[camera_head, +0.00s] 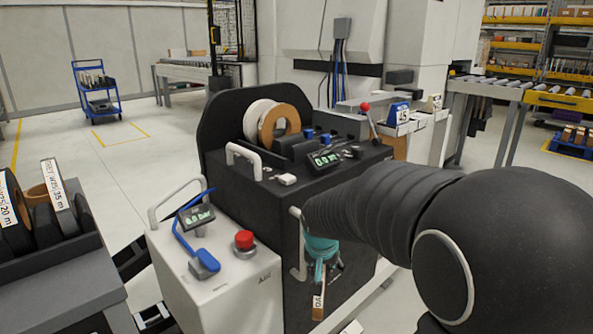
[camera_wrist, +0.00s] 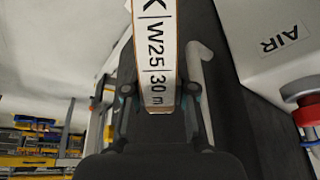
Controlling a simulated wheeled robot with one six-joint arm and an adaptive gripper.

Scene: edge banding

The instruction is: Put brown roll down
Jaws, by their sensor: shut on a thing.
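My gripper (camera_head: 320,250) hangs in front of the black machine's (camera_head: 270,215) near side, in the head view. Its teal part shows beside the machine's side handle. It is shut on a roll (camera_head: 318,303) with a brown edge and a white label, mostly hidden there. In the wrist view the roll (camera_wrist: 155,45) is seen edge-on between the fingers of my gripper (camera_wrist: 158,98). Its label reads "W25 | 30 m". The roll appears apart from the machine, but contact cannot be told.
A white roll and a tan roll (camera_head: 279,125) sit on top of the machine. A white air unit (camera_head: 225,275) with a red button stands at its left. A dark rack (camera_head: 60,275) with several rolls is at far left. A blue cart (camera_head: 95,92) stands behind.

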